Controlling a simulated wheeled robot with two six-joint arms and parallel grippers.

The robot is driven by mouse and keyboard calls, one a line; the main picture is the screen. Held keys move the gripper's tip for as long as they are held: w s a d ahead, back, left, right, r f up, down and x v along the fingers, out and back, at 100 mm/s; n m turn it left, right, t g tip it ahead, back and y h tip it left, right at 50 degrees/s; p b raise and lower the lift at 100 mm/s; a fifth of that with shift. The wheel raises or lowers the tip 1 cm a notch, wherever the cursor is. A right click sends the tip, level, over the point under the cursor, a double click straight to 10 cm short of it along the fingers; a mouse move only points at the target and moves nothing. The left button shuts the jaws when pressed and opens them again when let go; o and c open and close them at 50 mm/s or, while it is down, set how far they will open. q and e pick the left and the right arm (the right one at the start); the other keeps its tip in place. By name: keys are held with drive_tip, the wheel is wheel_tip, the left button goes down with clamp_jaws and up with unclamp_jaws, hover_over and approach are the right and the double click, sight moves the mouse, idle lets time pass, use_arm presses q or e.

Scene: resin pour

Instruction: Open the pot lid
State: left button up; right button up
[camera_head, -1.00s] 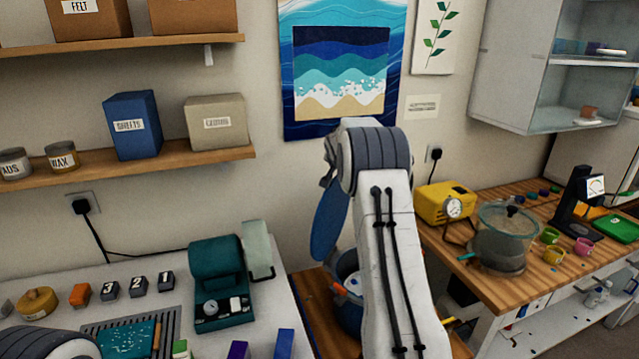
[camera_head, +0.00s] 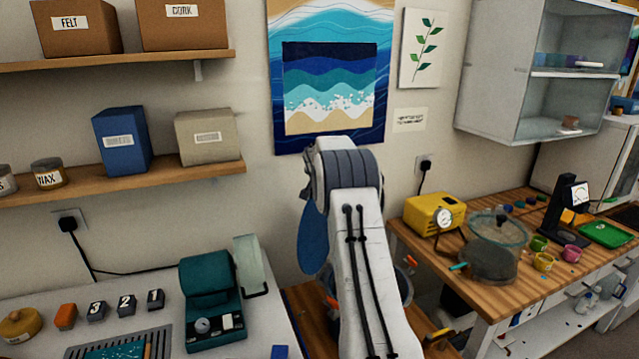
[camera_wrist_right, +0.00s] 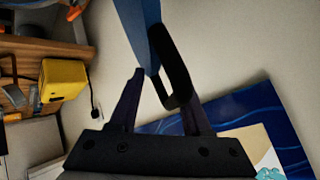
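A blue pot (camera_head: 403,288) stands low at bottom centre in the head view, mostly hidden behind my right arm. Its blue lid (camera_head: 313,240) stands steeply tilted, almost on edge, above the pot's left side, so the pot is uncovered. In the right wrist view the lid (camera_wrist_right: 142,28) shows edge-on with its black loop handle (camera_wrist_right: 172,68). My right gripper (camera_wrist_right: 160,88) has its fingers spread, with the handle between or just in front of them. A gap shows beside the left finger; contact at the other cannot be told. My left gripper is out of view.
A wooden bench (camera_head: 440,262) at right holds a yellow box with a gauge (camera_head: 435,213), a glass-lidded vessel (camera_head: 490,245) and small cups. A teal machine (camera_head: 210,300) stands on the left table. Shelves (camera_head: 110,185) hang at upper left.

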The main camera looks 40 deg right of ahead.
drive_tip(key=shift+s+a+r+b, duration=0.2)
drive_tip(key=shift+s+r+b, duration=0.15)
drive_tip(key=shift+b, duration=0.05)
drive_tip(key=b+v, duration=0.4)
drive_tip(key=v, duration=0.5)
drive_tip(key=shift+a+r, duration=0.15)
drive_tip(key=shift+a, duration=0.05)
drive_tip(key=shift+s, duration=0.1)
